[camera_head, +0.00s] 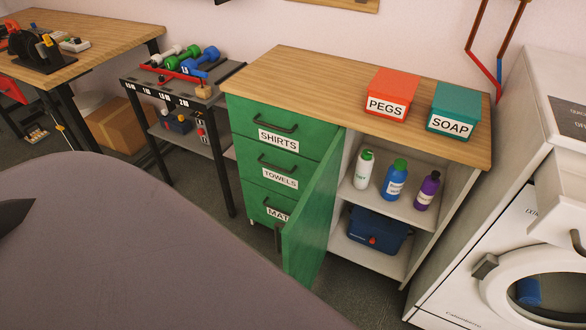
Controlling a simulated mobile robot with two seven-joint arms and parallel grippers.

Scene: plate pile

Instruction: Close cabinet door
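The green cabinet door (314,215) stands open. It is hinged beside the drawers and swings out toward the front, showing the shelves behind it. Its dark handle (279,238) is near the door's free edge, low down. The cabinet (330,85) has a wooden top and green drawers on the left labelled SHIRTS, TOWELS and one partly hidden by the door. Inside are a white bottle (363,172), a blue bottle (395,182), a purple bottle (428,187) and, below, a dark blue box (372,232).
A mauve-grey surface (130,240) fills the lower left foreground. A white washing machine (480,270) stands right of the cabinet, its round door closed. A dumbbell rack (190,90) stands to the left. Bare floor (365,295) lies before the open shelves.

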